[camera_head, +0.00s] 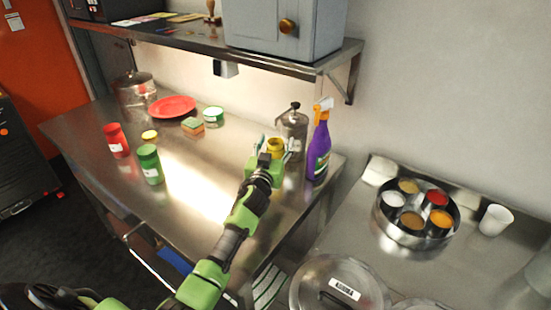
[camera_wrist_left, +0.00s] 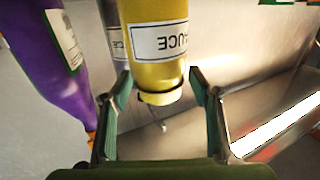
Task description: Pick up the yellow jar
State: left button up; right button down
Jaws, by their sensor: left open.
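The yellow jar (camera_head: 276,145) stands on the steel table, near its right end. In the left wrist view the yellow jar (camera_wrist_left: 155,38) appears upside down, with a white label ending in "UCE". My left gripper (camera_head: 274,152) is open at the jar. In the wrist view its fingertips (camera_wrist_left: 160,84) lie to either side of the jar's narrow yellow end. I cannot tell whether they touch it. The gripper hides the jar's lower part in the head view.
A purple spray bottle (camera_head: 319,152) and a metal dispenser (camera_head: 292,124) stand close beside the jar. A green jar (camera_head: 150,164), red jar (camera_head: 117,141) and sponge (camera_head: 193,126) are further left. A shelf (camera_head: 200,42) overhangs the table's back. The table's middle is clear.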

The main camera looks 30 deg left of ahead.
pick_arm(q)
jog(key=shift+s, duration=0.1)
jog(key=shift+r, duration=0.1)
grip_shut()
